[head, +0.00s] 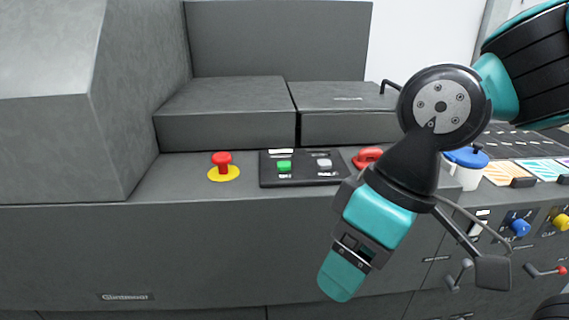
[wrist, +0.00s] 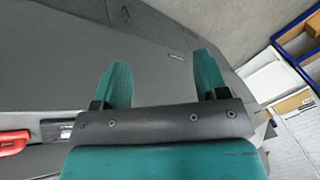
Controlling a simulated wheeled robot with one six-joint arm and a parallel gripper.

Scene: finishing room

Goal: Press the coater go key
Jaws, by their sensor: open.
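In the head view a black key panel (head: 301,179) lies on the grey machine's ledge. It carries a green key (head: 284,167) on the left and a grey-white key (head: 324,165) on the right, with small labels too blurred to read surely. My gripper (head: 341,275) is right of and lower than the panel in the picture, in front of the machine, pointing down-left and apart from the keys. In the wrist view my gripper (wrist: 165,85) shows two teal fingers spread apart with nothing between them. The keys do not show clearly there.
A red mushroom button (head: 221,160) on a yellow disc is left of the panel. A red handle (head: 367,157) is close on its right, also at the wrist view's left edge (wrist: 12,143). A blue-lidded white pot (head: 466,165) and coloured knobs (head: 520,227) are farther right.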

